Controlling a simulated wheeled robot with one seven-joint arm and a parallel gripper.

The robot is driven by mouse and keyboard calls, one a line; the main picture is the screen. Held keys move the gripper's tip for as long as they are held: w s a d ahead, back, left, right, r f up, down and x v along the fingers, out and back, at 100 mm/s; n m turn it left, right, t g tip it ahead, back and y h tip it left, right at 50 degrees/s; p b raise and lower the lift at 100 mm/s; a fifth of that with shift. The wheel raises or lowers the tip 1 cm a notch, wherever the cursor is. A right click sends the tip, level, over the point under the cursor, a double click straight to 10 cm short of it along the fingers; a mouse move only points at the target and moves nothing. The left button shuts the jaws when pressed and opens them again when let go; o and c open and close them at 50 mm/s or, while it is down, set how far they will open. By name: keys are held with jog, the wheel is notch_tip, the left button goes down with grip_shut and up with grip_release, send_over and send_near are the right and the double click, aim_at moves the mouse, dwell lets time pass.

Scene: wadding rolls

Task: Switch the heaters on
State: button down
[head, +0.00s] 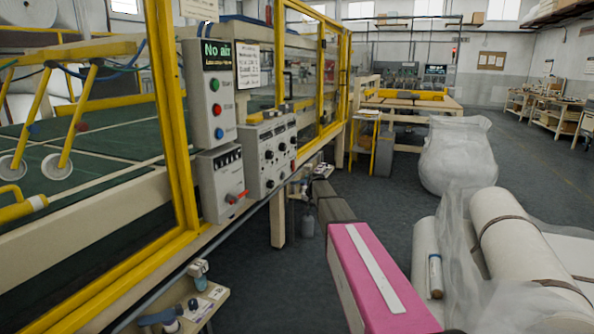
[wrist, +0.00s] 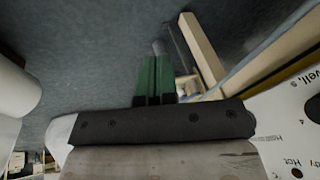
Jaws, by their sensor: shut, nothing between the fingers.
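In the head view a grey control box (head: 271,155) with several dark knobs hangs on the yellow-framed machine. Its labels are too small to read, so I cannot tell which control is for the heaters. Left of it is a button box (head: 211,105) with green, red and blue buttons and a "No air" display. Below that is a box with a red lever (head: 237,196). My gripper (wrist: 155,72) shows in the wrist view, its green fingers shut and empty, over the floor. A white printed plate (wrist: 288,122) with "Hot" on it lies at the right, apart from the fingers.
The yellow machine frame (head: 172,120) and its beige rail stand close on the left. White wadding rolls (head: 512,245) lie at the right, and a wrapped bundle (head: 455,155) stands farther back. A small shelf (head: 205,307) juts out low at the front.

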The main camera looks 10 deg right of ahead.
aim_at(293, 166)
jog(key=w+d+r+t, duration=0.1)
jog(key=w+r, duration=0.4)
jog(key=w, duration=0.4)
jog(key=w+d+r+m+t, duration=0.1)
jog(key=w+r, duration=0.4)
jog(key=w, duration=0.5)
jog(key=w+d+r+m, duration=0.1)
jog(key=w+r, duration=0.4)
jog(key=w, duration=0.5)
jog(key=shift+d+r+t+y, duration=0.2)
jog(key=shift+d+t+y, duration=0.2)
jog(key=shift+d, duration=0.45)
jog(key=shift+w+f, duration=0.1)
jog(key=shift+w, duration=0.05)
jog(key=w+a+f, duration=0.5)
jog(key=w+f, duration=0.2)
jog(key=f, duration=0.1)
jog(key=shift+w+a+f, duration=0.15)
jog(key=shift+a+f, duration=0.1)
jog(key=shift+a, duration=0.1)
